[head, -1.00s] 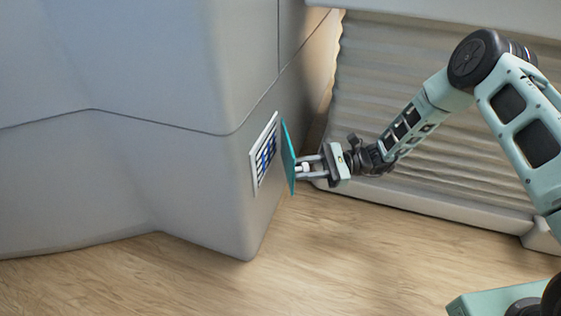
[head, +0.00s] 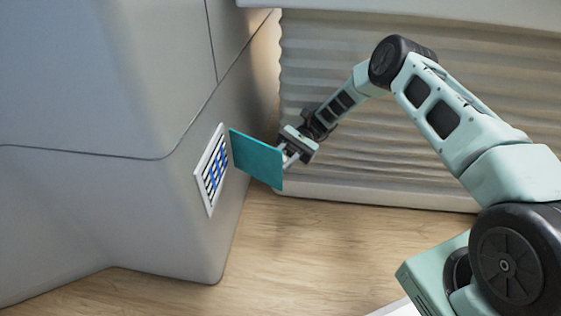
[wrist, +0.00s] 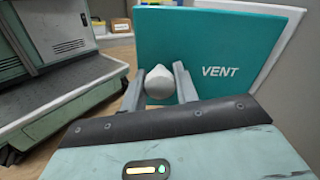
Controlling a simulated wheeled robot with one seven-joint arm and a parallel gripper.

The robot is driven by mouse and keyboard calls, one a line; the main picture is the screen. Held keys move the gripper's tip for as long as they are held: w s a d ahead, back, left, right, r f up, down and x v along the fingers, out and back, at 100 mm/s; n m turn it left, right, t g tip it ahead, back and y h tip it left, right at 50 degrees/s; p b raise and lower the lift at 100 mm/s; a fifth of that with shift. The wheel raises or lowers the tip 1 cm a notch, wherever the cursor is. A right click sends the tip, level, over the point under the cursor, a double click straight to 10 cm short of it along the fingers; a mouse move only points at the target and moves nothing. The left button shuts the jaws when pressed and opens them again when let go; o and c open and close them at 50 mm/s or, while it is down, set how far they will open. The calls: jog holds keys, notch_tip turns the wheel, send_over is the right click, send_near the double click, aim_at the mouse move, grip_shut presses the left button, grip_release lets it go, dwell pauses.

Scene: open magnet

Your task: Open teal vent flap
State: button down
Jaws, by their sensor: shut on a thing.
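The teal vent flap (head: 257,158) stands swung well out from the white vent frame (head: 212,170), joined near its right edge in the head view. Behind it the frame's dark slots and blue parts are uncovered. In the wrist view the flap (wrist: 215,45) fills the upper middle and reads "VENT". My gripper (head: 287,157) is at the flap's outer side. In the wrist view my gripper (wrist: 160,88) has its two fingers shut around the flap's pale round knob (wrist: 160,82).
The grey wall unit (head: 185,205) carries the vent low on its corner. A ribbed pale panel (head: 400,130) stands behind my arm. Wood floor (head: 290,250) lies clear below the flap.

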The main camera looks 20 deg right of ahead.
dwell(0.4)
jog(key=c, duration=1.1)
grip_release()
jog(key=shift+o, duration=0.2)
notch_tip(320, 180, up, 10)
jog(key=p, duration=0.5)
